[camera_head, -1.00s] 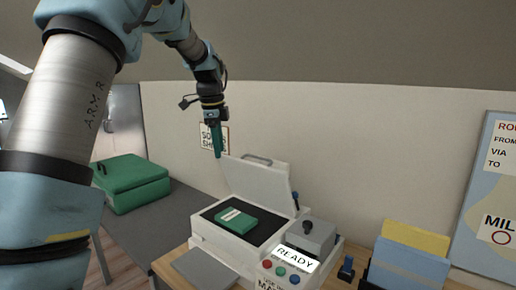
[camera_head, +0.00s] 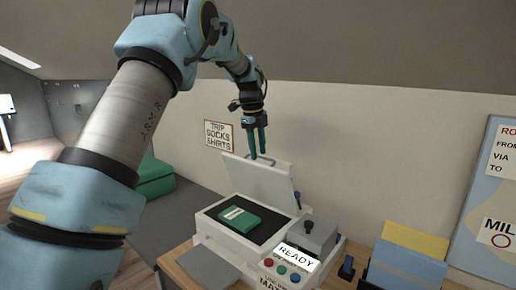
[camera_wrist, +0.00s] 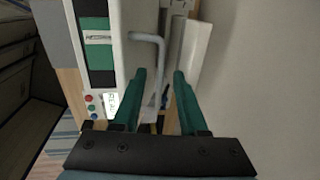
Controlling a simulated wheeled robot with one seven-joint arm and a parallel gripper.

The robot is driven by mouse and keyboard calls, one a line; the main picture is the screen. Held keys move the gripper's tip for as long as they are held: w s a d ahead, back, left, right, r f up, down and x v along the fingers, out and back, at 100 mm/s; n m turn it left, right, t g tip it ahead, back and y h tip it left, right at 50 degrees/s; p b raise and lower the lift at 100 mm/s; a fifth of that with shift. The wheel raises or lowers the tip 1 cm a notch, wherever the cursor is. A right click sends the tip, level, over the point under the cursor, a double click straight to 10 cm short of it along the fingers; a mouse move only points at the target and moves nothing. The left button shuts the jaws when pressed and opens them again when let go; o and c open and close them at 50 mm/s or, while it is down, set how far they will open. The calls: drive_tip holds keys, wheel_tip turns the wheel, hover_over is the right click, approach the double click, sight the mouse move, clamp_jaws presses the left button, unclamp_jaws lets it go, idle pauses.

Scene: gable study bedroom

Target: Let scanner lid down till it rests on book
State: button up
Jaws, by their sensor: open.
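The white scanner (camera_head: 222,240) stands on a wooden desk with its lid (camera_head: 258,182) raised and leaning back. A green book (camera_head: 240,219) with a pale label lies flat on the dark scanner bed; it also shows in the wrist view (camera_wrist: 96,52). A grey loop handle (camera_wrist: 148,37) is on the lid's upper edge. My gripper (camera_head: 258,155) points down at the lid's top edge, fingers open. In the wrist view my gripper (camera_wrist: 160,76) has part of the handle showing between its fingers; I cannot tell whether they touch it.
A control panel with a READY sign (camera_head: 297,258) and coloured buttons is at the scanner's front right. Blue and yellow folders (camera_head: 410,263) stand further right. A green case (camera_head: 154,178) lies at left. The wall is close behind the lid.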

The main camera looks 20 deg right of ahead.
drive_tip(key=shift+f, duration=0.15)
clamp_jaws()
idle(1.4)
